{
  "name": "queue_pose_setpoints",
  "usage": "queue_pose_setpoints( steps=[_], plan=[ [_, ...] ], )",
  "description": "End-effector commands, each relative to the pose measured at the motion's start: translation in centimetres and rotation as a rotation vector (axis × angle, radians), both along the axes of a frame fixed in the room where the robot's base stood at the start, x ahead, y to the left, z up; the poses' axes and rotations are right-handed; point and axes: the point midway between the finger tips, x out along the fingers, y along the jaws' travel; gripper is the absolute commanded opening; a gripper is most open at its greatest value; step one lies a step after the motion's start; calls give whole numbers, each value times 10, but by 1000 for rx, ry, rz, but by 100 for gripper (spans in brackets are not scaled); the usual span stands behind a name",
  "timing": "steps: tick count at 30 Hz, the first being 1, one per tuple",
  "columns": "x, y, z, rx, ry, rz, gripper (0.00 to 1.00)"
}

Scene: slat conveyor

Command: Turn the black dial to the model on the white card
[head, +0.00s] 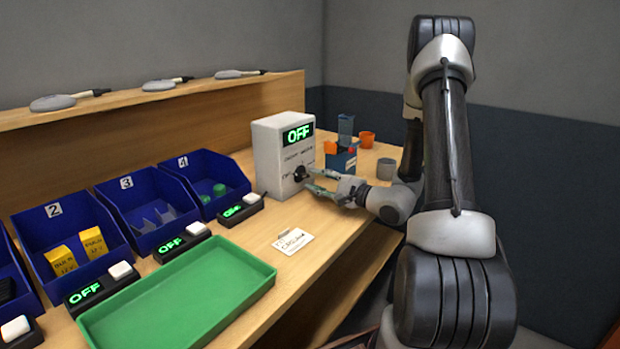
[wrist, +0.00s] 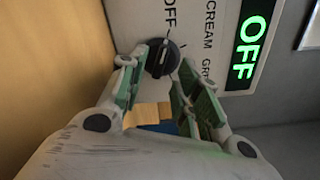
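The black dial (head: 299,173) is on the front of a white box (head: 268,165) whose green display reads OFF. In the wrist view the dial (wrist: 160,60) has the labels OFF, CREAM and a partly hidden GR... around it. Its pale mark appears to point toward OFF. My gripper (head: 313,181) is open in front of the dial. In the wrist view its green-padded fingers (wrist: 160,72) stand apart, one on either side of the dial; contact is not clear. The white card (head: 293,241) lies on the bench; its small writing seems to include CREAM.
A green tray (head: 180,299) lies in front of several blue numbered bins (head: 150,208) with small OFF displays. Right of the box stand a blue holder (head: 343,160), an orange cup (head: 367,139) and a grey cup (head: 386,168). Bench around the card is clear.

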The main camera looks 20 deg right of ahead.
Motion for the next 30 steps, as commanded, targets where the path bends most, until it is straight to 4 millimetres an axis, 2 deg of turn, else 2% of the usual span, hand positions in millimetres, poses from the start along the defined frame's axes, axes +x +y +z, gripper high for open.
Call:
queue_pose_setpoints(
  steps=[6,16,21,30],
  plan=[
    [23,14,0,0,1,3,33],
    [27,16,0,1,1,1,33],
    [27,16,0,1,1,1,2],
    [27,16,0,9,7,2,0]
  ],
)
